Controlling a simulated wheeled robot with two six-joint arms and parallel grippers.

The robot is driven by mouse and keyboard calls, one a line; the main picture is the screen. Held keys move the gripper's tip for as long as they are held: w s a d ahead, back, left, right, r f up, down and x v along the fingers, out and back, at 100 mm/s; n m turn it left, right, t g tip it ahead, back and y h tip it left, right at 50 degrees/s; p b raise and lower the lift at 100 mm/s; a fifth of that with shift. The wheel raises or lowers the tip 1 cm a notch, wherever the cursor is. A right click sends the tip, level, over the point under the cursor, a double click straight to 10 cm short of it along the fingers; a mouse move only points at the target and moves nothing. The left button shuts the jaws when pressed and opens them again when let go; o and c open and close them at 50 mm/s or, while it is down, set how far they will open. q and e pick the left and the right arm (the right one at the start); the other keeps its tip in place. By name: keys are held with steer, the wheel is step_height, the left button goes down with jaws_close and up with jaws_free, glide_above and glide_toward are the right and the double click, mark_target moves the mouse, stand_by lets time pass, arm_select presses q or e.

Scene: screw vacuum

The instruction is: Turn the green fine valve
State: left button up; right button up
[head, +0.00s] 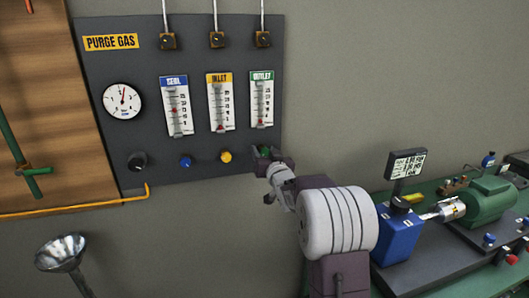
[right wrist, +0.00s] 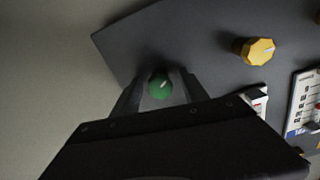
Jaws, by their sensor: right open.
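The green fine valve (right wrist: 159,87) is a small round knob with a pale mark, low on the right of the dark purge gas panel (head: 140,60). In the head view the green valve (head: 265,151) is partly hidden by my right gripper (head: 268,158). In the right wrist view the fingers of my right gripper (right wrist: 157,88) stand on either side of the green knob. The gripper is open. I cannot tell whether either finger touches the knob. My left gripper is not in view.
A yellow knob (head: 226,156), a blue knob (head: 185,161) and a black knob (head: 137,161) sit left of the green one. Flow gauges are above, with the outlet gauge (head: 262,100) nearest. A bench with a green motor (head: 490,203) stands at right.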

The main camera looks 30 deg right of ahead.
jaws_close()
steer(key=shift+f+n+b, duration=0.15)
steer(key=shift+n+b, duration=0.75)
steer(key=shift+b, duration=0.1)
steer(key=n+b, duration=0.5)
steer(key=n, duration=0.1)
steer(key=shift+a, duration=0.1)
steer(key=shift+n+b, duration=0.6)
steer(key=shift+n, duration=0.5)
jaws_free()
